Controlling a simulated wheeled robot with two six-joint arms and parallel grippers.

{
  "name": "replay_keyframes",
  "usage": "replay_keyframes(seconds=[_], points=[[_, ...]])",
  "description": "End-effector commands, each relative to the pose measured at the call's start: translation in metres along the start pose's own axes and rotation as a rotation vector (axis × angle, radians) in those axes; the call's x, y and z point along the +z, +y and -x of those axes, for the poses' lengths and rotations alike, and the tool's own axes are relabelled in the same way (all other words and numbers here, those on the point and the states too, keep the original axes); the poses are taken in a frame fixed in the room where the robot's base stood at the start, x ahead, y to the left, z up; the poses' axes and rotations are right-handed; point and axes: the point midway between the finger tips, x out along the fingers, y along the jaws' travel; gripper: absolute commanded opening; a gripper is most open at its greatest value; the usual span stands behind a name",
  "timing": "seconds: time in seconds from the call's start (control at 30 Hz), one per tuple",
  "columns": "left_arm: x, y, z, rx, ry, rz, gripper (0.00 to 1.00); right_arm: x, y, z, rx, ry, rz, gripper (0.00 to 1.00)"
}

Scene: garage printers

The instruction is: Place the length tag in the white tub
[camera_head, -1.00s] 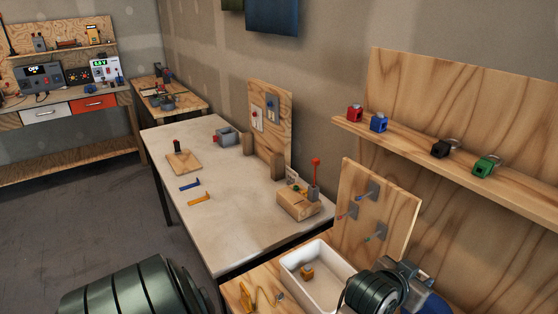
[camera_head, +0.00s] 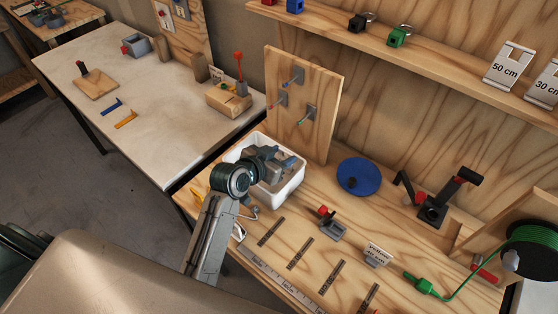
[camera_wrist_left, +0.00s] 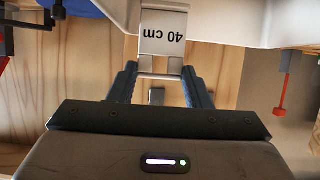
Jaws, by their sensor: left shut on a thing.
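The length tag (camera_wrist_left: 163,35) is a white plate reading "40 cm", upside down in the left wrist view. My left gripper (camera_wrist_left: 160,68) is shut on its lower metal part, between two blue-grey fingers. In the head view my left gripper (camera_head: 287,163) is over the white tub (camera_head: 291,197), and the arm hides much of the tub's inside. The held tag cannot be made out there. The tub's white wall (camera_wrist_left: 240,18) also shows behind the tag in the left wrist view. Whether tag and tub touch, I cannot tell. My right gripper is not in view.
An upright pegboard (camera_head: 303,100) stands right behind the tub. A blue disc (camera_head: 359,177) and a red-and-grey clamp (camera_head: 331,224) are to its right. Tags reading "50 cm" (camera_head: 509,66) and "30 cm" (camera_head: 549,84) are at the shelf. Dark strips lie at the bench front.

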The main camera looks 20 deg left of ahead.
Motion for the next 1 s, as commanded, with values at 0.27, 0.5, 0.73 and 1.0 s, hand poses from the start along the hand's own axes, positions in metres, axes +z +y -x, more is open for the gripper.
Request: replay_keyframes(seconds=[0.27, 0.5, 0.73, 1.0], points=[[0.025, 0.000, -0.012, -0.001, -0.001, 0.001, 0.23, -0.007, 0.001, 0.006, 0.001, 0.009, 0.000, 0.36], [0.026, 0.000, -0.012, -0.001, -0.001, 0.001, 0.23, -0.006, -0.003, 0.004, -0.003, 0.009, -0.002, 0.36], [0.033, 0.000, -0.015, 0.000, -0.001, 0.001, 0.23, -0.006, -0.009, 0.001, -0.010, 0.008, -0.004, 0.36], [0.036, 0.000, -0.017, 0.000, -0.001, 0.001, 0.51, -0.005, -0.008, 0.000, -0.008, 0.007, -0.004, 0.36]])
